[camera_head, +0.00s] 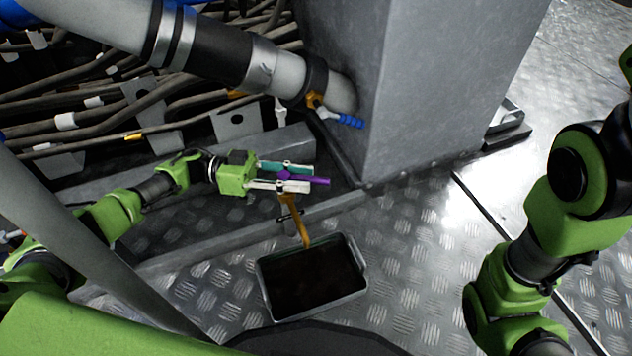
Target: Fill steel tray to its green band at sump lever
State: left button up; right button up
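The steel tray (362,284) stands on the floor in the lower middle. Dark liquid (312,278) covers its bottom; I cannot make out a green band on its walls. An amber-brown strip (300,228), which looks like a stream of oil, runs from a small outlet below the lever down to the tray's back edge. The purple sump lever (312,179) points right. My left gripper (311,178) is at the lever, one finger on each side of it; whether they press on it cannot be told. My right gripper is not in view; only my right arm shows.
A large grey housing (425,90) rises behind the tray. A thick grey pipe with a blue-handled valve (345,119) enters it above my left gripper. Cables and brackets fill the back left. Open tread-plate floor (415,235) lies right of the tray.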

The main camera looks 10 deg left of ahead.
aim_at(316, 177)
pick_arm(q)
jog(key=d, duration=0.2)
jog(key=shift+d+f+b, duration=0.15)
jog(key=shift+d+b, duration=0.2)
jog(key=shift+b, duration=0.05)
jog(key=shift+w+d, duration=0.15)
jog(key=shift+d, duration=0.5)
grip_shut()
jog(key=shift+r, duration=0.2)
